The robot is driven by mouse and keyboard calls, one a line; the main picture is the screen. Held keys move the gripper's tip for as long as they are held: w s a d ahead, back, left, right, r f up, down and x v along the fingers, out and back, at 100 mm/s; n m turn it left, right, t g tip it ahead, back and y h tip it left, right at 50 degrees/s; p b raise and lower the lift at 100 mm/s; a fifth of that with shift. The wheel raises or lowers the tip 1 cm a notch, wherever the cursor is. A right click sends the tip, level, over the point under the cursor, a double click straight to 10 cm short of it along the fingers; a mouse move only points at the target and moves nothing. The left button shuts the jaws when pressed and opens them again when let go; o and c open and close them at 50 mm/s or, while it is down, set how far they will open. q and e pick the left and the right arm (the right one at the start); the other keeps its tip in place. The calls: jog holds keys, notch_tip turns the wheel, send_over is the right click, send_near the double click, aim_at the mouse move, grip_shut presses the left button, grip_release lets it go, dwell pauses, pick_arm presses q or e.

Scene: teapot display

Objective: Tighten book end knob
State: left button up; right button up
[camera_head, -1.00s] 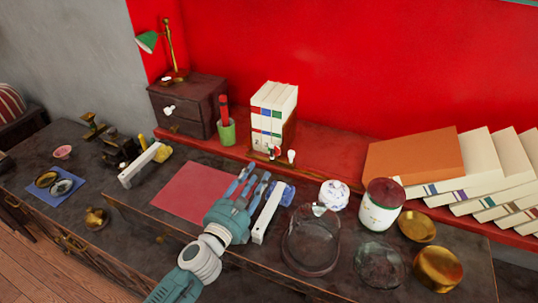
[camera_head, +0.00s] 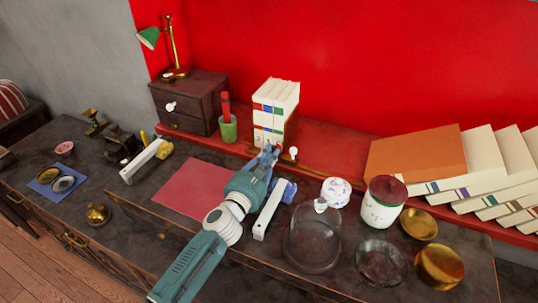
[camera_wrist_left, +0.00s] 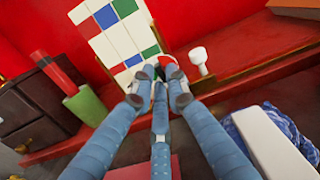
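The book end (camera_wrist_left: 232,78) is a dark wooden holder on the red shelf, with several white books (camera_head: 275,105) upright in it. One white knob (camera_head: 293,153) stands at its front right and also shows in the wrist view (camera_wrist_left: 198,55). A second knob, red and white (camera_wrist_left: 168,65), is in front of the books, partly hidden by my fingers. My left gripper (camera_head: 268,153) reaches up to this knob. In the wrist view its fingertips (camera_wrist_left: 158,90) are close together around the knob with a small gap. I cannot tell whether they touch it. My right gripper is out of view.
A green cup (camera_head: 228,128) with a red item stands left of the books, beside a dark drawer box (camera_head: 190,100). A white bar (camera_head: 268,212) and a blue patterned item (camera_head: 288,190) lie right of my gripper. Glassware, jars and leaning books fill the right side.

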pick_arm(q)
grip_shut()
jog(key=m+p, duration=0.1)
jog(key=m, duration=0.1)
jog(key=shift+r+m, duration=0.1)
jog(key=shift+m, duration=0.3)
jog(key=shift+m+p, duration=0.55)
jog(key=shift+m, duration=1.45)
jog(key=shift+d, duration=0.1)
jog(key=o, duration=0.7)
grip_release()
jog(key=shift+s, duration=0.1)
